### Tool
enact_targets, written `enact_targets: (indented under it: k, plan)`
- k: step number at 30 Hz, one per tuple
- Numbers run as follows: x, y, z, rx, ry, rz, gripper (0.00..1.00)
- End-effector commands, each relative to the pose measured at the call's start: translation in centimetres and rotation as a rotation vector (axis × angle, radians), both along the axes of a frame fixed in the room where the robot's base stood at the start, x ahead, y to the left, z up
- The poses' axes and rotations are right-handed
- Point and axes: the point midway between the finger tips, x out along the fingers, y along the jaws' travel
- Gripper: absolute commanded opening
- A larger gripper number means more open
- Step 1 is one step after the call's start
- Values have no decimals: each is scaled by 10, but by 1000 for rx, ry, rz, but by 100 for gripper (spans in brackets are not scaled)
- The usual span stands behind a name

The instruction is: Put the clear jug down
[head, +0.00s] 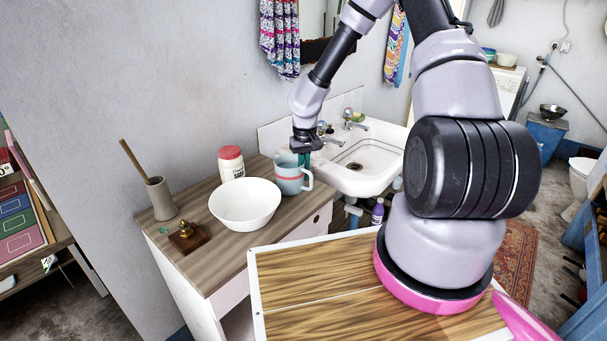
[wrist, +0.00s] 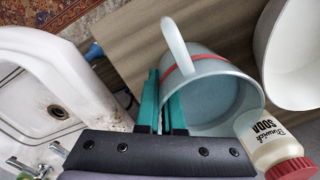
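The jug (head: 289,180) is pale blue-grey with a red band and a white handle, and looks more opaque than clear. It is upright over the wooden counter top (head: 231,245), near the sink end; I cannot tell whether its base touches. My gripper (head: 305,158) comes down from above at its rim. In the wrist view, the teal fingers of my gripper (wrist: 160,103) straddle the wall of the jug (wrist: 222,98), one outside and one inside. They look shut on the wall. The handle points up in that view.
A white bowl (head: 245,206) and a red-lidded soda jar (head: 231,164) stand close left of the jug. The white sink (head: 365,168) lies just right. A pestle and mortar (head: 160,198) and a small brass-topped block (head: 187,236) stand farther left. The counter front is clear.

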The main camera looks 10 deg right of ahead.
Motion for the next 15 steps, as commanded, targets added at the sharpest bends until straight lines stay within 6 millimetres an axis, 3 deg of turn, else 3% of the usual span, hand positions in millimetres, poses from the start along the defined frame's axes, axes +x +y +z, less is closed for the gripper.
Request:
enact_targets:
  k: [12, 15]
  plan:
    - [0, 0, -6, 0, -1, 0, 0]
    - [0, 0, -6, 0, 0, 0, 34]
